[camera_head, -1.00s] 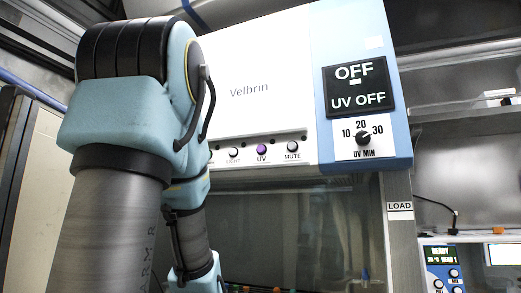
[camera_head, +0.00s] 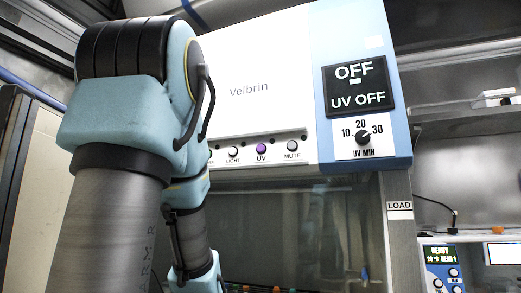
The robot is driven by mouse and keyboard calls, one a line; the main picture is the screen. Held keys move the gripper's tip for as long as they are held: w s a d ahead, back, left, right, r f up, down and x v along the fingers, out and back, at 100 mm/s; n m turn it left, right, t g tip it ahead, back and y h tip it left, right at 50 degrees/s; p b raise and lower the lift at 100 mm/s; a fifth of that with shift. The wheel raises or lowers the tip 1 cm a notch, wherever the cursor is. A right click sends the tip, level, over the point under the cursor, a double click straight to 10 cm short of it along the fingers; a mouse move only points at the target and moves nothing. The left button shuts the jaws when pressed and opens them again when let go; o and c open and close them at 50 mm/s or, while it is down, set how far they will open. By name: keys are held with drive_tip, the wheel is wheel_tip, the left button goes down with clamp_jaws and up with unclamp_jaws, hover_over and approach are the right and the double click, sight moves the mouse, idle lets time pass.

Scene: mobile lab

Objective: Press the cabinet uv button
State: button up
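The cabinet (camera_head: 270,55) is white with a blue right panel and the name "Velbrin". Its UV button (camera_head: 261,150) is purple, in a row on the lower edge of the front, between the LIGHT button (camera_head: 233,152) and the MUTE button (camera_head: 292,145). The display (camera_head: 358,88) reads "OFF" and "UV OFF". Below it is a UV MIN dial (camera_head: 362,137) marked 10, 20 and 30. My arm rises on the left and comes down in front of the cabinet's left part, hiding the row's left end. My gripper is out of the picture.
Below the buttons is the cabinet's dark glass front (camera_head: 295,225), with small coloured caps at the bottom. A LOAD label (camera_head: 399,206) is on the right post. An instrument (camera_head: 440,268) with a "READY" screen stands at lower right, under a shelf (camera_head: 470,112).

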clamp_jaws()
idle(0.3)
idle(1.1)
